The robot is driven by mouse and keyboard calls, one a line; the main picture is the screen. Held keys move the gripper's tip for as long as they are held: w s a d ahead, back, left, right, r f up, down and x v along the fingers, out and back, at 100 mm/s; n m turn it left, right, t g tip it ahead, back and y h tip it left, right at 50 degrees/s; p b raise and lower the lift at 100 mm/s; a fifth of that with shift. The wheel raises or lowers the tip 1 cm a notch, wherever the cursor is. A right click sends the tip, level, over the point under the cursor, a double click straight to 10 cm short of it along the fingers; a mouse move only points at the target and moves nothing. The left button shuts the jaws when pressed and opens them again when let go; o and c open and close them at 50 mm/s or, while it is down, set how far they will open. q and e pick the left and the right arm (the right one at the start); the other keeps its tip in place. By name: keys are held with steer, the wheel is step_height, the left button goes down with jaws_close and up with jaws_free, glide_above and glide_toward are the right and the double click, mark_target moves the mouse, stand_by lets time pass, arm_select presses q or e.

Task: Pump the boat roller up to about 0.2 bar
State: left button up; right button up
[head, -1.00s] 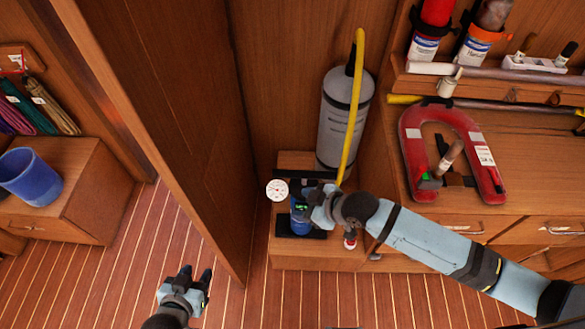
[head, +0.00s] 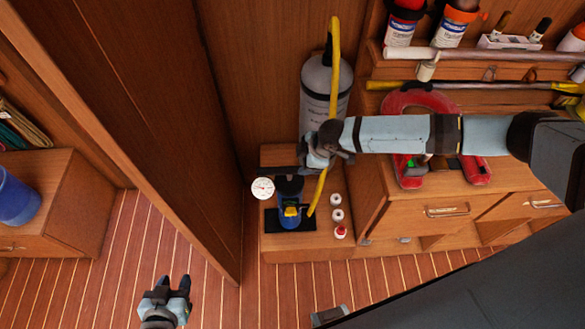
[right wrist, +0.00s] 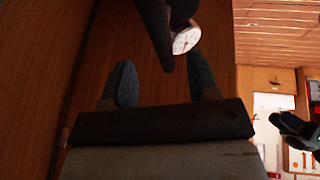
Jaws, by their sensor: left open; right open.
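The boat roller appears to be the grey printed cylinder (head: 316,100) standing upright against the back wall. A yellow hose (head: 334,60) arches over its top and runs down toward the blue pump (head: 290,217). The pump stands on a black base on a low wooden ledge. A round white gauge (head: 262,188) sits at its left; its reading is too small to tell. My right gripper (head: 303,158) is open just above the pump's dark top. In the right wrist view, the gauge (right wrist: 186,40) and a dark bar show beyond its parted fingers (right wrist: 160,85). My left gripper (head: 172,287) is open and empty above the floor.
Small white and red-capped items (head: 337,214) stand right of the pump. A wooden partition (head: 130,110) rises on the left. A red horseshoe buoy (head: 410,172) lies on the right cabinet, partly behind my arm. The striped floor (head: 90,285) is clear.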

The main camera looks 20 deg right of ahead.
mark_target(295, 168)
steer(key=x, duration=0.8)
steer(key=shift+c, duration=0.3)
steer(key=shift+w, duration=0.1)
jaws_close()
